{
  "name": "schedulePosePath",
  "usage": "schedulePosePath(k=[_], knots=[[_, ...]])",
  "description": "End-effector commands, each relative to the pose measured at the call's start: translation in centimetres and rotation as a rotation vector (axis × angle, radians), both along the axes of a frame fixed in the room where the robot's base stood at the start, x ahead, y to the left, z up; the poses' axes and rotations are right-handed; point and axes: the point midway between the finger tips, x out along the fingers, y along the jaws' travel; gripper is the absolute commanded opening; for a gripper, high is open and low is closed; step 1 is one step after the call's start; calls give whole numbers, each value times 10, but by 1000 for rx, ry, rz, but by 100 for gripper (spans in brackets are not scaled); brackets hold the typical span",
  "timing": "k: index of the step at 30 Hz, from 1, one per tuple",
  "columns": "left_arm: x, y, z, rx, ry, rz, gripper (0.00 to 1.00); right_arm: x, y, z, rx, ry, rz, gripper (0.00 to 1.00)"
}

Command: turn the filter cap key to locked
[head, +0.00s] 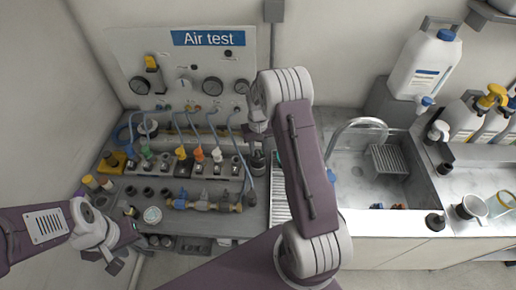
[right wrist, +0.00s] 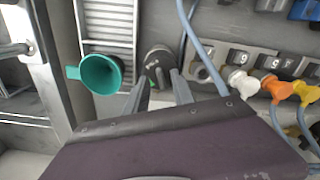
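The filter cap key (right wrist: 157,60) is a dark grey knob with a raised grip on a round cap, seen in the right wrist view. In the head view the dark filter body (head: 258,162) stands at the right end of the compressor bench, below my right wrist. My right gripper (right wrist: 162,78) is open, with its two fingers apart just in front of the cap. I cannot tell whether they touch it. A small green mark shows by the cap, partly hidden by a finger. My left gripper (head: 104,262) hangs low at the left, empty, its fingers apart.
A green funnel-like cup (right wrist: 101,73) lies close beside the cap in the right wrist view. Blue hoses and coloured valves (head: 198,154) crowd the bench to the left. The Air test panel (head: 200,70) stands behind. A sink (head: 365,175) is at the right.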

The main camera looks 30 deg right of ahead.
Motion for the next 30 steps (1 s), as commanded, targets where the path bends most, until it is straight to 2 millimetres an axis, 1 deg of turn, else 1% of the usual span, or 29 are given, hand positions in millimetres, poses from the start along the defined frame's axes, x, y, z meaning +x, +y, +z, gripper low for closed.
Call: schedulePosePath(k=[3, 8, 9, 12, 23, 30], knots=[[0, 0, 1, 0, 0, 0, 36, 0, 0, -4, 0, -1, 0, 30], [0, 0, 0, 0, 0, 0, 36, 0, 0, -4, 0, -2, 0, 30], [0, 0, 0, 0, 0, 0, 36, 0, 0, -4, 0, -2, 0, 24], [0, 0, 0, 0, 0, 0, 36, 0, 0, -4, 0, -2, 0, 0], [0, 0, 1, 0, 0, 0, 36, 0, 0, -4, 0, -1, -25, 0], [0, 0, 4, 0, 0, 0, 36, 0, 0, -4, 0, 0, -152, 0]])
